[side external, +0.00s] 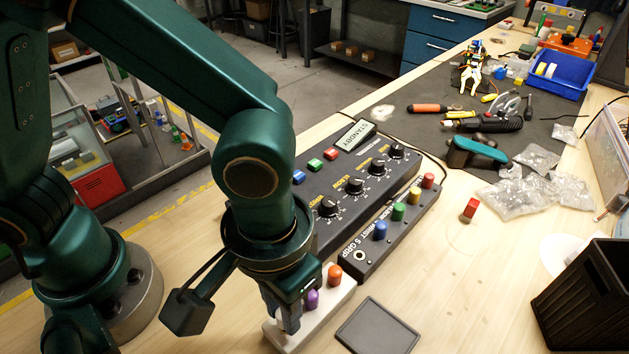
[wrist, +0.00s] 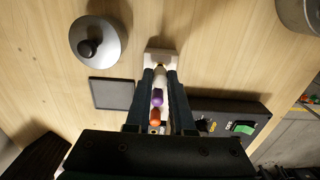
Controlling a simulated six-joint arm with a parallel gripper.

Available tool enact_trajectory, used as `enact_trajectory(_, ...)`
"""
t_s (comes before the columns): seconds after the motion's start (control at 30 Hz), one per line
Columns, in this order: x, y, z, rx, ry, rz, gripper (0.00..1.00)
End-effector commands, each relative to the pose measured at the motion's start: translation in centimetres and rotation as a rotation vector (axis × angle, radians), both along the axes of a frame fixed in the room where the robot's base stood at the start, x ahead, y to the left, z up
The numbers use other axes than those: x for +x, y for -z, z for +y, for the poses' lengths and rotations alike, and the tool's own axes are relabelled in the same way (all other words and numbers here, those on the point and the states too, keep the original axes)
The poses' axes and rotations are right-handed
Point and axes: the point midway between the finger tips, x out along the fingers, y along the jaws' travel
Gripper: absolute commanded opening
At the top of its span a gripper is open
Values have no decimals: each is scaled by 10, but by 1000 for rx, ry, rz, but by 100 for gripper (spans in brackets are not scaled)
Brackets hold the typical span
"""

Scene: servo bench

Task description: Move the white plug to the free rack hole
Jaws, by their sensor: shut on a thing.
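The white plug (wrist: 160,76) is between the fingertips of my gripper (wrist: 160,73), which is shut on it. In the side view my gripper (side external: 284,315) is low over the near end of the white rack (side external: 335,296), and its fingers mostly hide the plug. I cannot tell whether the plug's foot is in the rack. A purple plug (side external: 311,299) and an orange plug (side external: 334,275) stand in the rack behind the fingers. The black strip (side external: 378,252) holds blue, green, yellow and red plugs. An empty ringed hole (side external: 359,255) shows at its near end.
A control box (side external: 335,185) with knobs stands behind the strip. A dark square pad (side external: 377,327) lies right of the rack. A loose red plug (side external: 469,210) is on the bench, and a black bin (side external: 585,295) stands at the right. Bare wood lies between pad and bin.

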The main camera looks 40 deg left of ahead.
Motion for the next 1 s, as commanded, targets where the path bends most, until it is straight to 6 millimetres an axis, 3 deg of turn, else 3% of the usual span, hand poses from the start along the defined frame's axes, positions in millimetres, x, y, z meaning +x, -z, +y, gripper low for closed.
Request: enact_trajectory(1.0, 0, 8, 0, 1, 0, 1, 0)
